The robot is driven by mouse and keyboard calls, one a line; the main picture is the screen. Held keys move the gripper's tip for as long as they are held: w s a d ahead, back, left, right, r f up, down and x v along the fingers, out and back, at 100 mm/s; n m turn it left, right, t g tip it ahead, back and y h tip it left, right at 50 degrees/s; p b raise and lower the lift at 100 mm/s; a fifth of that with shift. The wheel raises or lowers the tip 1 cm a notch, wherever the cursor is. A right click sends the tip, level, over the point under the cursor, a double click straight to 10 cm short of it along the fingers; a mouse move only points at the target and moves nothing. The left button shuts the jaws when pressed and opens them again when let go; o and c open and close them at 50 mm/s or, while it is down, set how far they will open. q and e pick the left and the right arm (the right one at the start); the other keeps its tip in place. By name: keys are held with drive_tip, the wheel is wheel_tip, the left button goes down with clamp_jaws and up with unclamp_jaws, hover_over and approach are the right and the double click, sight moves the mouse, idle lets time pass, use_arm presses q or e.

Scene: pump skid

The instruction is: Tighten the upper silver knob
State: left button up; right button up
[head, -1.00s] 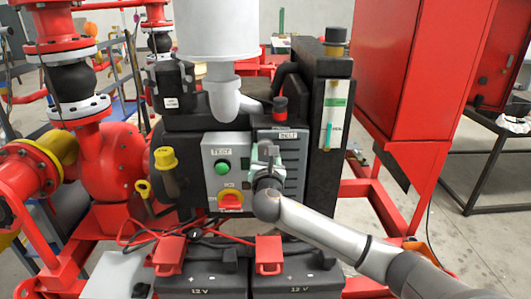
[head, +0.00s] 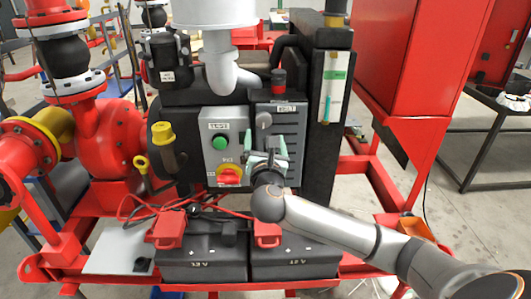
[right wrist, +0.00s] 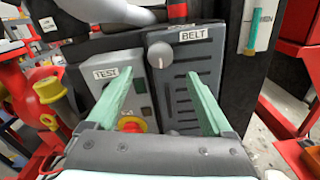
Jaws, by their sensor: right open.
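The upper silver knob (head: 264,120) is a small round grey knob on the dark slotted panel below the BELT label (head: 287,107). My right gripper (head: 266,145) is open, with two pale green fingers spread apart. In the head view it is in front of the panel, just below the knob. In the right wrist view its fingertips (right wrist: 160,76) frame the lower part of the knob at left and right, with nothing between them. My left gripper is not in view.
Left of the BELT panel is a grey box with a green TEST button (head: 219,143) and a red-yellow rotary switch (head: 229,175). A white pipe (head: 226,75) hangs above. Black batteries (head: 203,258) with red terminal covers stand below. A red cabinet (head: 425,60) is at right.

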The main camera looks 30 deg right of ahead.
drive_tip(key=v, duration=0.5)
drive_tip(key=shift+s+a, duration=0.1)
drive_tip(key=shift+s, duration=0.05)
drive_tip(key=s+a+f+m+g+y, duration=0.2)
drive_tip(key=s+a+f+m+y, duration=0.15)
drive_tip(key=f, duration=0.55)
drive_tip(key=s+a+f+m+g+y, duration=0.1)
drive_tip(key=s+a+f+m+y, duration=0.2)
drive_tip(key=f, duration=0.6)
drive_tip(key=s+a+f+m+g+y, duration=0.15)
drive_tip(key=a+f+m, duration=0.3)
drive_tip(key=f, duration=0.45)
drive_tip(key=s+a+f+m+g+y, duration=0.1)
drive_tip(key=s+a+f+m+y, duration=0.2)
drive_tip(key=s+f+m, duration=0.8)
drive_tip(key=s+a+m, duration=0.1)
drive_tip(key=s+m, duration=0.2)
drive_tip(key=s, duration=0.1)
drive_tip(key=shift+y, duration=0.3)
drive_tip(key=shift+g, duration=0.25)
